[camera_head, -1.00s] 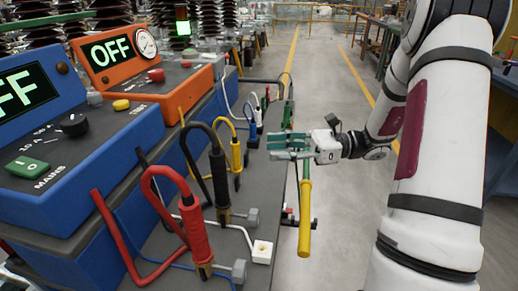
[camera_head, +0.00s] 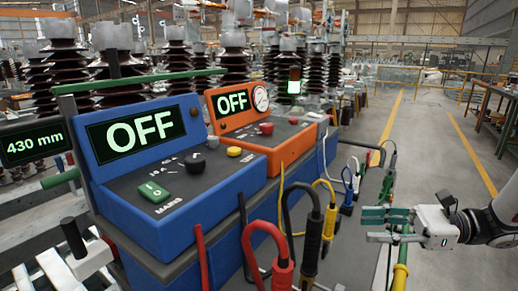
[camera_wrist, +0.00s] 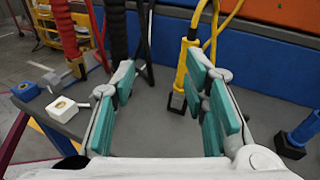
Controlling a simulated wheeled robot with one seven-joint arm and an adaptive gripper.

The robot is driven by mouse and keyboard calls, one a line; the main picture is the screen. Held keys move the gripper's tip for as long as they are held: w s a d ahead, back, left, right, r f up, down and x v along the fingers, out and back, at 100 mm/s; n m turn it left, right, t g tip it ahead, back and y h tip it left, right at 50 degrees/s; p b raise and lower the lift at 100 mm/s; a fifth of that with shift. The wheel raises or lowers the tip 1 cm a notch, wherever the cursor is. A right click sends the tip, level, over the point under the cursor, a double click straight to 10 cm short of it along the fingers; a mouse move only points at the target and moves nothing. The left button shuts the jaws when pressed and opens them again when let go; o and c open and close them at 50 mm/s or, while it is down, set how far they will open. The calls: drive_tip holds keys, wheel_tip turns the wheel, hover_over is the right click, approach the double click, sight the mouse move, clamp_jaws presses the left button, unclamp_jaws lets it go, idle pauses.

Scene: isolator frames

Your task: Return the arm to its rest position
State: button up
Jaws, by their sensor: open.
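My gripper (camera_head: 376,226) is at the right of the head view, its teal-padded fingers pointing left over the right edge of the test bench. Its jaws are apart with nothing between them. Part of my white arm shows at the right edge; the rest is out of view. In the wrist view my gripper (camera_wrist: 166,84) shows both fingers spread, with the grey bench top beyond them. A yellow clamp (camera_wrist: 187,72) stands upright beyond the right finger, and I see no grip on it.
A blue unit (camera_head: 150,215) and an orange unit (camera_head: 262,140) both read OFF. Red (camera_head: 282,272), black (camera_head: 310,240) and yellow (camera_head: 329,222) clamps stand along the bench, left of my gripper. A yellow-green pole (camera_head: 400,276) is close below it. Floor (camera_head: 425,135) beyond is clear.

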drive_tip(key=s+a+r+n+g+h, duration=0.4)
drive_tip(key=s+a+n+g+h, duration=0.3)
drive_tip(key=s+a+n, duration=0.55)
drive_tip(key=s+d+f+n+t+h, duration=0.1)
drive_tip(key=s+d+n+t+h, duration=0.35)
drive_tip(key=s+n+h, duration=0.7)
wheel_tip(320, 180, up, 19)
drive_tip(key=s+m+t+y+p, duration=0.2)
drive_tip(key=m+p, duration=0.1)
drive_tip(key=p, duration=1.4)
drive_tip(key=shift+d+f+m, duration=0.15)
drive_tip(key=shift+d+m, duration=0.15)
drive_tip(key=shift+m, duration=0.1)
